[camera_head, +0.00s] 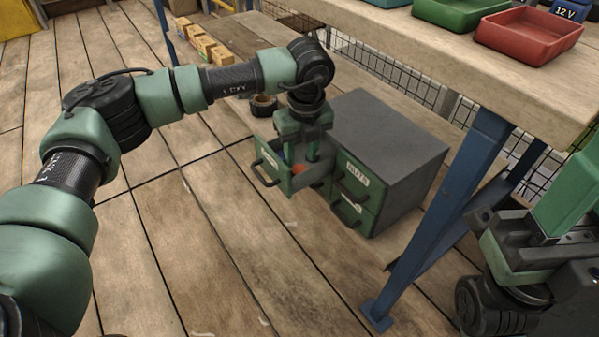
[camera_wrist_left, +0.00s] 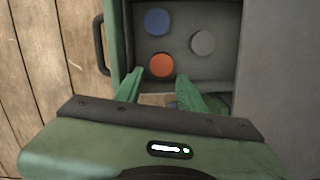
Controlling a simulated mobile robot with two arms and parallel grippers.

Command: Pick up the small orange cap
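The small orange cap (camera_wrist_left: 162,65) lies on the floor of an open drawer (camera_wrist_left: 190,84), just beyond the fingertips in the left wrist view. It shows partly in the head view (camera_head: 298,170). A blue cap (camera_wrist_left: 157,21) and a grey cap (camera_wrist_left: 203,42) lie in the same drawer. My left gripper (camera_head: 298,158) points down into the drawer, its two fingers apart and nothing seen between them; it also shows in the left wrist view (camera_wrist_left: 160,80). Part of my right arm (camera_head: 515,265) shows at the lower right, but its finger opening cannot be made out.
The grey cabinet (camera_head: 395,145) stands right of the open drawer, with shut labelled drawers in front. A blue table leg (camera_head: 440,215) stands further right, under a wooden worktop (camera_head: 450,45) with red (camera_head: 530,35) and green trays. A dark round container (camera_head: 263,105) stands behind the drawer.

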